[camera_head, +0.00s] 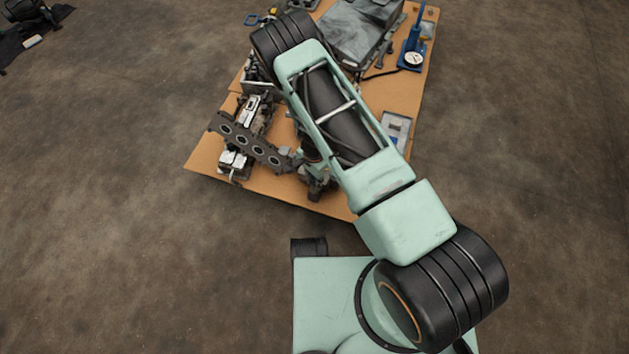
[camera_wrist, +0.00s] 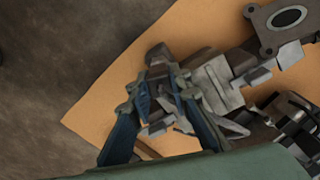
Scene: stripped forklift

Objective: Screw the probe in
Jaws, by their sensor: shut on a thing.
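My gripper (camera_wrist: 163,95) shows in the wrist view with its blue-sided fingers around a small dark grey metal part (camera_wrist: 159,55). I cannot tell whether this part is the probe; no other probe can be made out. Grey metal blocks (camera_wrist: 212,78) lie right beside the fingers; whether they join the held part is unclear. A dark flanged bar with round openings (camera_head: 250,143) extends from the gripper's left in the head view; its end flange (camera_wrist: 287,18) is at the wrist view's top right. In the head view my gripper (camera_head: 317,182) is low near the board's front edge, partly hidden by my arm.
The brown board (camera_head: 207,163) lies below on a dark floor. Silver and black metal parts (camera_head: 236,160) sit under the bar. A grey housing (camera_head: 358,28), a blue stand with a dial (camera_head: 413,58) and a small tray (camera_head: 396,130) are farther back.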

